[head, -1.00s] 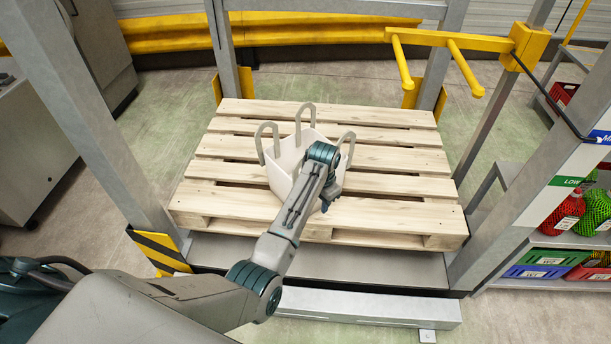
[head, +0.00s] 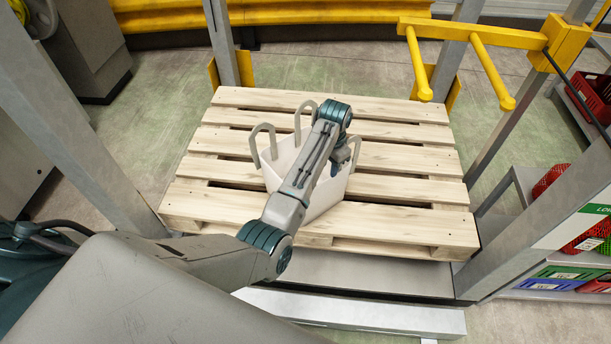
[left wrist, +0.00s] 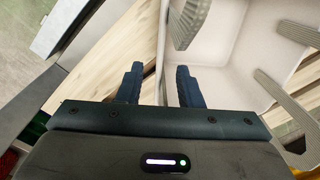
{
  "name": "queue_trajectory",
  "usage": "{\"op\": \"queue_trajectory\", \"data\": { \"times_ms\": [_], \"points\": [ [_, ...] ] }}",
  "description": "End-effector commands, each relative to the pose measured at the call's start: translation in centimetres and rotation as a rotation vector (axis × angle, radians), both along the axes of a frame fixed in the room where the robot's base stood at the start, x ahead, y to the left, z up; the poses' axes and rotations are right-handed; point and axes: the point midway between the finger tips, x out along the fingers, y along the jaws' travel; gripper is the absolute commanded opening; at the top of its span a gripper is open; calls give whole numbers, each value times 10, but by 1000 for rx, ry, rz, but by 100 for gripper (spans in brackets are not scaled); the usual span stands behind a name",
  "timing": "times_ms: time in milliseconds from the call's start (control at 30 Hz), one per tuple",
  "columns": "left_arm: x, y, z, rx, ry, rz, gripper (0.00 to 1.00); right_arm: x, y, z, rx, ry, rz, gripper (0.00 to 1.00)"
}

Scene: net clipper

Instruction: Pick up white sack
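The white sack (head: 275,172) stands open on the wooden pallet (head: 400,135), with grey loop handles at its rim. My left arm crosses in front of the sack and hides part of it. My left gripper (head: 346,158) is at the sack's right side, near the right loop; its fingertips are mostly hidden in the head view. In the left wrist view my left gripper (left wrist: 158,85) has its two dark fingers apart. The sack (left wrist: 225,50) fills the right of that view, its wall edge running between the fingers. My right gripper is not in view.
A steel frame with uprights (head: 90,110) surrounds the pallet. A yellow bar with two prongs (head: 480,65) sticks out above right. A shelf with crates (head: 565,272) stands at the right. A metal step (head: 360,318) lies in front.

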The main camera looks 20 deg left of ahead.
Motion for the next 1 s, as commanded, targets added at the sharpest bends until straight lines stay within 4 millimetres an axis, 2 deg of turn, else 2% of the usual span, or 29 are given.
{"op": "queue_trajectory", "data": {
  "times_ms": [100,333,600,900,1000],
  "points": [
    [0,1,-18,0,2,0,33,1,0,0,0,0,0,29],
    [1,1,-36,1,2,1,33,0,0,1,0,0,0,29],
    [5,3,-73,0,1,0,33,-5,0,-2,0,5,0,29],
    [5,3,-79,0,-1,0,33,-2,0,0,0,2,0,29],
    [5,2,-79,0,-1,0,15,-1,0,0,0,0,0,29]
  ]
}}
